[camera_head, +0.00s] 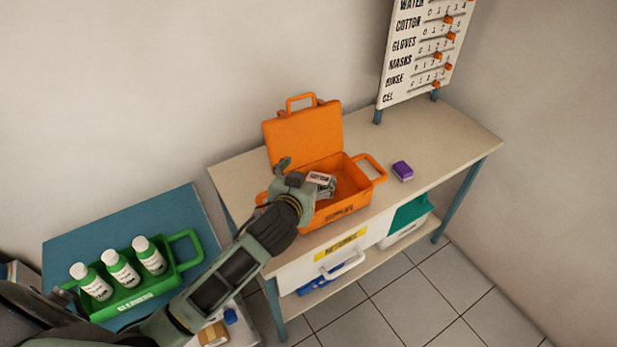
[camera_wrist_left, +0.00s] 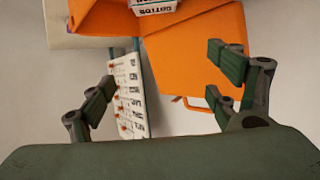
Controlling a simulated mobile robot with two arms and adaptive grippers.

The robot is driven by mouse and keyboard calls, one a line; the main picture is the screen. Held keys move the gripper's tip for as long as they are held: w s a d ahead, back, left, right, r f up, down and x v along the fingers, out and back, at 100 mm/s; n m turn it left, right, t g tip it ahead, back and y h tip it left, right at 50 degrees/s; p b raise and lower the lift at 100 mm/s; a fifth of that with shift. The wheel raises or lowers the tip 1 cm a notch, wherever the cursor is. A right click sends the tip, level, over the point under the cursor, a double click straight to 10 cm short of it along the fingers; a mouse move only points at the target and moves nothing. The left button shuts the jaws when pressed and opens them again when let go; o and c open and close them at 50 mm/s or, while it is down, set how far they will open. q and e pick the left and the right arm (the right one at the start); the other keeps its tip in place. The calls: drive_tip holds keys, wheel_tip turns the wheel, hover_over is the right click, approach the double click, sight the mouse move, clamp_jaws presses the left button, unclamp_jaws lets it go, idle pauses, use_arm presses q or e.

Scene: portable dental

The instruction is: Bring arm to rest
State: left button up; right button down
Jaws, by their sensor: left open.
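My left arm reaches in from the lower left in the head view. My left gripper (camera_head: 305,176) is over the near left part of the open orange case (camera_head: 347,213). In the left wrist view the fingers of this gripper (camera_wrist_left: 165,85) are spread apart with nothing between them. A white labelled box (camera_head: 320,179) is at the case, close by the gripper and partly hidden by it. The box also shows at the top edge of the left wrist view (camera_wrist_left: 152,6), beyond the fingers. My right gripper is out of view.
The case stands on a beige table (camera_head: 440,150) with a purple item (camera_head: 402,171) to its right. A slider board (camera_head: 425,50) rises behind. A green caddy (camera_head: 185,262) with several white bottles stands at left on a blue surface (camera_head: 165,213). Bins sit under the table.

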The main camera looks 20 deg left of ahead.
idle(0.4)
use_arm(q)
drive_tip(key=s+f+m+g, duration=0.1)
drive_tip(key=s+f+g, duration=0.2)
drive_tip(key=s, duration=0.8)
drive_tip(key=s+f+m+g+h, duration=0.1)
drive_tip(key=s+f+g, duration=0.3)
drive_tip(key=s, duration=0.6)
drive_tip(key=s+f+m+g, duration=0.1)
drive_tip(key=s+f+g, duration=0.2)
drive_tip(key=s, duration=0.8)
wheel_tip(320, 180, down, 29)
drive_tip(key=s+g+b, duration=0.1)
drive_tip(key=s+b, duration=0.1)
drive_tip(key=s+a+f+g, duration=0.1)
drive_tip(key=s+a+f, duration=0.1)
drive_tip(key=s+f, duration=1.4)
drive_tip(key=shift+s+a+b, duration=0.3)
drive_tip(key=shift+a+b, duration=0.1)
drive_tip(key=shift+b, duration=0.05)
drive_tip(key=shift+f, duration=0.1)
